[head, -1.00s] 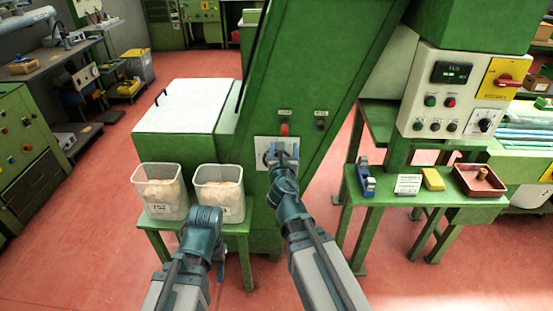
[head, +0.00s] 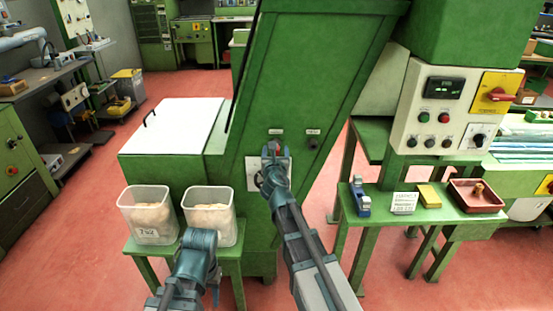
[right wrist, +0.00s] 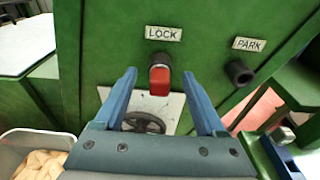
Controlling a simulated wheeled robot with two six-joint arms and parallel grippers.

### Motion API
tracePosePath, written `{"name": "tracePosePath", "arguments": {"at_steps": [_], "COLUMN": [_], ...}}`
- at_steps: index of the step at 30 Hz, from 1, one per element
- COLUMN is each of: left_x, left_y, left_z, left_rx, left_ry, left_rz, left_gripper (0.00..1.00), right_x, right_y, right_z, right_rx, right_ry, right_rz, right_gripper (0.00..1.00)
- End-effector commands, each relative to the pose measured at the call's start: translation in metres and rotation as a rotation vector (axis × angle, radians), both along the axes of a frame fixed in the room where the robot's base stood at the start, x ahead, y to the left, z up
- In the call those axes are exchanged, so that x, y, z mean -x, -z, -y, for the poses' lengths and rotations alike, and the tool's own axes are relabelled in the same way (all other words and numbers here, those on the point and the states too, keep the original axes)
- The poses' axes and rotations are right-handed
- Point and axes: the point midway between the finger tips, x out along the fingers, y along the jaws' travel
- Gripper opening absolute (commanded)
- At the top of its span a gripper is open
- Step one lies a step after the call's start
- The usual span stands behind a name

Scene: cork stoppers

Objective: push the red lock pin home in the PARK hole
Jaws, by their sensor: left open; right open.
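The red lock pin (right wrist: 160,80) sits in the hole under the LOCK label (right wrist: 163,33) on the green machine face. The PARK hole (right wrist: 240,72), a dark round socket under the PARK label (right wrist: 249,44), is to its right; it also shows in the head view (head: 312,143). My right gripper (right wrist: 165,75) is open, with its blue fingers on either side of the pin in the right wrist view; I see no contact.
A white plate with a dark handwheel (right wrist: 143,122) lies below the LOCK hole. Two clear tubs (head: 148,226) stand on a green stand at the left. A side table at the right holds a red tray (head: 476,205) and a yellow block (head: 429,196).

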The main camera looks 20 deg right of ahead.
Motion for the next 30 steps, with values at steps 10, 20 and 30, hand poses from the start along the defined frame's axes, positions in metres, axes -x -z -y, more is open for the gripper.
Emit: {"name": "tracePosePath", "arguments": {"at_steps": [10, 20, 30], "left_x": [0.0, 0.0, 0.0], "left_y": [0.002, 0.002, 0.002], "left_z": [0.0, 0.0, 0.0], "left_rx": [0.0, 0.0, 0.0], "left_ry": [0.0, 0.0, 0.0], "left_rz": [0.0, 0.0, 0.0], "left_gripper": [0.47, 0.47, 0.47], "right_x": [-0.0109, -0.0108, -0.0108], "right_y": [0.0019, 0.002, 0.0019], "right_z": [0.003, 0.0029, 0.0027], "right_rx": [0.0, 0.0, 0.0], "right_ry": [-0.001, -0.001, -0.001], "right_rz": [0.0, 0.0, 0.0], "right_gripper": [0.73, 0.26, 0.0]}}
